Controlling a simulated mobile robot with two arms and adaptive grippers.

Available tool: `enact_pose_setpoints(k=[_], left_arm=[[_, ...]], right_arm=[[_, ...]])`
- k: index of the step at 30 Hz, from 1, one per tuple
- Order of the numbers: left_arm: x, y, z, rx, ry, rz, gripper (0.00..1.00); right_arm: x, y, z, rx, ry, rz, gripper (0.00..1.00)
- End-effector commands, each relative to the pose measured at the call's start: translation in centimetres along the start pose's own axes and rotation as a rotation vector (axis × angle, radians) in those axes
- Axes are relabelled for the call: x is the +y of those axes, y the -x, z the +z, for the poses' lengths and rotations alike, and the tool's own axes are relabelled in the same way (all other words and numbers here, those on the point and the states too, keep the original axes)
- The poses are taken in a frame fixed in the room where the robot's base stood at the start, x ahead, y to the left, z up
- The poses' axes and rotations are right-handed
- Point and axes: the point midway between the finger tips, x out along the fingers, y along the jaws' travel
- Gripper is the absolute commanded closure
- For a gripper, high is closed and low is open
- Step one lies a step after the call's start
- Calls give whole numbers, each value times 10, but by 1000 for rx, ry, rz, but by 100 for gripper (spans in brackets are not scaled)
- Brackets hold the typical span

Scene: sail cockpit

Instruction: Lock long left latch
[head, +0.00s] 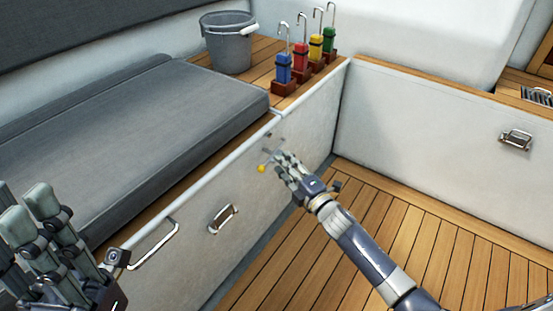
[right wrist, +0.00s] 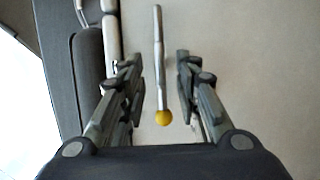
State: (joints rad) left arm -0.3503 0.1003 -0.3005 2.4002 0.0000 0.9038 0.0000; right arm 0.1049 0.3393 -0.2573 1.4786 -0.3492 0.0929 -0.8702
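The long latch is a metal rod with a yellow ball at its end. In the right wrist view the rod (right wrist: 158,65) runs between my right gripper's fingers (right wrist: 158,57), with a gap on each side. The ball shows nearer the palm. In the head view the yellow ball (head: 261,169) shows just left of my right gripper (head: 283,158), in front of the white locker wall (head: 305,130); the fingers hide part of the rod. The right gripper is open. My left gripper (head: 27,208) is at the lower left, its fingers apart and empty, away from the latch.
A grey cushion (head: 130,140) lies on the bench above the wall. A grey bucket (head: 228,45) and several coloured hook holders (head: 301,57) stand at its far end. A metal handle (head: 222,218) and a rail (head: 153,245) are on the wall. The wooden floor (head: 330,250) is clear.

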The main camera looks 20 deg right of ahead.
Motion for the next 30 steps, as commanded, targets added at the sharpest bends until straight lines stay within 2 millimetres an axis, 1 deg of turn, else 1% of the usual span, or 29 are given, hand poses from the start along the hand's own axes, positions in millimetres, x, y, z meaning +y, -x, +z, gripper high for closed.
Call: enact_pose_setpoints(k=[1,3,9,14,22,23,24,26,27,30], left_arm=[[0,6,2,-1,0,0,72],[0,10,2,-2,0,0,72],[0,16,4,-3,0,0,72],[0,18,5,-4,0,0,72],[0,18,5,-4,0,0,72],[0,18,5,-4,0,0,72],[0,18,5,-4,0,0,72],[0,18,5,-5,0,0,72],[0,18,5,-5,0,0,72],[0,18,5,-5,0,0,72]], right_arm=[[-2,-10,0,0,0,2,70],[-2,-21,0,0,-1,2,70],[-2,-43,0,-1,-2,0,70],[-2,-50,0,-1,-1,-2,70],[-1,-51,0,-1,-2,-2,70],[-1,-51,0,-1,-2,-2,72],[-1,-51,0,-1,-2,-2,81],[-1,-51,0,-1,-2,-2,95],[-1,-51,0,-1,-2,-2,100],[-1,-51,0,-1,-2,-2,100]])
